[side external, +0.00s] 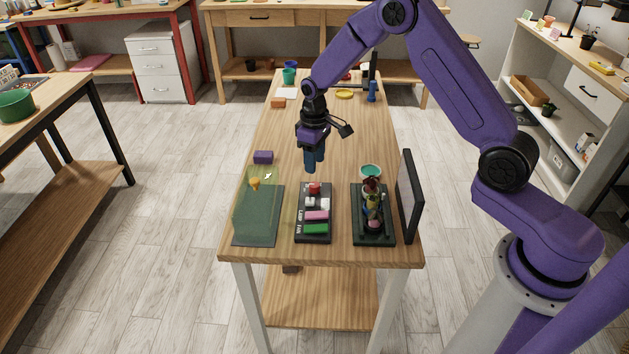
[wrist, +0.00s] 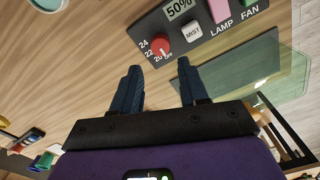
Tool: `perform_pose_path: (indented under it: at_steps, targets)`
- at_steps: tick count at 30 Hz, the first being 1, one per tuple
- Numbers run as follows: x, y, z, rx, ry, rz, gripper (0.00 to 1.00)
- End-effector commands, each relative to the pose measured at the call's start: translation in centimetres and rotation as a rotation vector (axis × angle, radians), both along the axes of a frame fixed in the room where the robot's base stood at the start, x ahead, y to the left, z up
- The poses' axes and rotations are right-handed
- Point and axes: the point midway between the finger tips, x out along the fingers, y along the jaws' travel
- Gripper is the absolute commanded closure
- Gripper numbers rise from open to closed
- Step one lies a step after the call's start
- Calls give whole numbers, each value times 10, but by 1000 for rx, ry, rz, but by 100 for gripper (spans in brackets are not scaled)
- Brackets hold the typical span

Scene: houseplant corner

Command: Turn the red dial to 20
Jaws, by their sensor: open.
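The red dial (side external: 314,188) sits at the far end of a black control panel (side external: 313,239) on the wooden table. In the wrist view the dial (wrist: 160,46) shows beside printed marks, among them 24, 22 and 20. A pale mark shows on the dial, but I cannot tell which number it points to. My gripper (side external: 314,168) points down above the table, a little behind the panel. In the wrist view my gripper (wrist: 157,67) has its two blue fingers apart with nothing between them. The dial lies just beyond the fingertips, apart from them.
The panel also has a white MIST button (wrist: 193,31), LAMP and FAN switches and a 50% display (wrist: 179,8). A translucent green case (side external: 258,218) stands left of the panel. A plant tray (side external: 374,239) and an upright dark screen (side external: 410,195) stand right. A purple block (side external: 263,157) lies behind the case.

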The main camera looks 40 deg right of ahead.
Motion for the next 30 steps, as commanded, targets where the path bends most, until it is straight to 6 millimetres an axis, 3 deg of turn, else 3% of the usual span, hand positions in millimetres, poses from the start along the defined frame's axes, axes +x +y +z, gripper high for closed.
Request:
perform_pose_path:
  at_steps: [6, 12, 26, 28, 30]
  targets:
    - [-1, 0, -42, 0, 3, 1, 56]
    - [0, 0, -67, 0, 2, 1, 56]
    - [0, 0, -78, 0, -1, 0, 56]
    - [0, 0, -78, 0, -1, 0, 73]
    - [0, 0, -78, 0, -1, 0, 95]
